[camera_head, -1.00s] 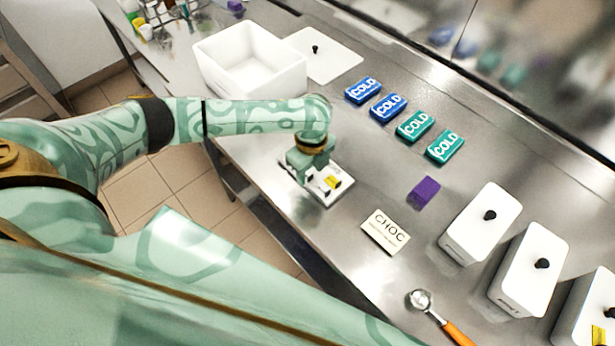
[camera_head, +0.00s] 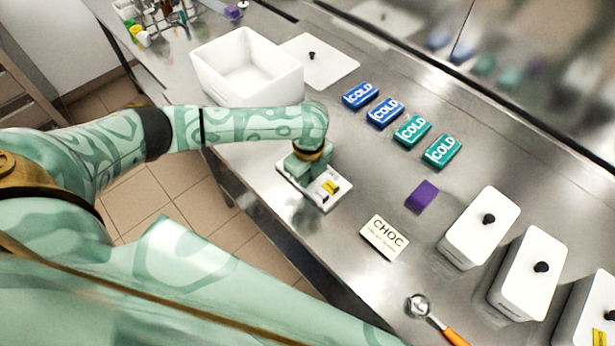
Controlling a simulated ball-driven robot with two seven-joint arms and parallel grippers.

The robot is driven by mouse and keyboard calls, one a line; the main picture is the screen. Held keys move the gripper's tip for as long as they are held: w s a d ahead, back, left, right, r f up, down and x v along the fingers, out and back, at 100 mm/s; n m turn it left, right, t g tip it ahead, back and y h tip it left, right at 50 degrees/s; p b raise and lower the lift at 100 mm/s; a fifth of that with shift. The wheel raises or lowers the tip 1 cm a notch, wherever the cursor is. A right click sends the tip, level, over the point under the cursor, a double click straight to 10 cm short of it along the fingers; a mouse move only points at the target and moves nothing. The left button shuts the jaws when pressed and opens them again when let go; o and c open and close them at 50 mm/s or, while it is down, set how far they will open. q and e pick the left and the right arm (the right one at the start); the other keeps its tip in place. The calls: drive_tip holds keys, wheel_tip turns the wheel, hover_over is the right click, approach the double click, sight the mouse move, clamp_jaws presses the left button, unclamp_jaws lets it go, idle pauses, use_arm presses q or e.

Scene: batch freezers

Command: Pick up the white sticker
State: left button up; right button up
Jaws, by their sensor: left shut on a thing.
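My left gripper (camera_head: 303,172) is over the near edge of the steel counter, pointing down. It is shut on a flat white sticker (camera_head: 317,188) with a yellow and black mark on it. The gripper covers the upper left part of the sticker, and the fingertips are hidden. The sticker seems to be a little above the counter, with a dark reflection below it. A cream label reading CHOC (camera_head: 384,237) lies flat to the right of it, apart from it. My right gripper is not in view.
A purple block (camera_head: 422,196) and several blue and green COLD packs (camera_head: 385,112) lie farther back. An open white tub (camera_head: 247,65) and its lid (camera_head: 325,60) are at the upper left. White lidded containers (camera_head: 480,228) and an orange-handled scoop (camera_head: 420,306) are at the right.

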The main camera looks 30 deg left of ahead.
use_arm(q)
drive_tip(key=s+d+r+p, duration=0.3)
drive_tip(key=s+r+p, duration=0.3)
drive_tip(key=r, duration=0.3)
drive_tip(key=s+d+r+p, duration=0.3)
drive_tip(key=s+r+p, duration=0.3)
drive_tip(key=r+p, duration=0.3)
drive_tip(key=shift+s+p, duration=0.25)
drive_tip(key=shift+p, duration=0.05)
idle(1.3)
drive_tip(key=shift+d, duration=0.1)
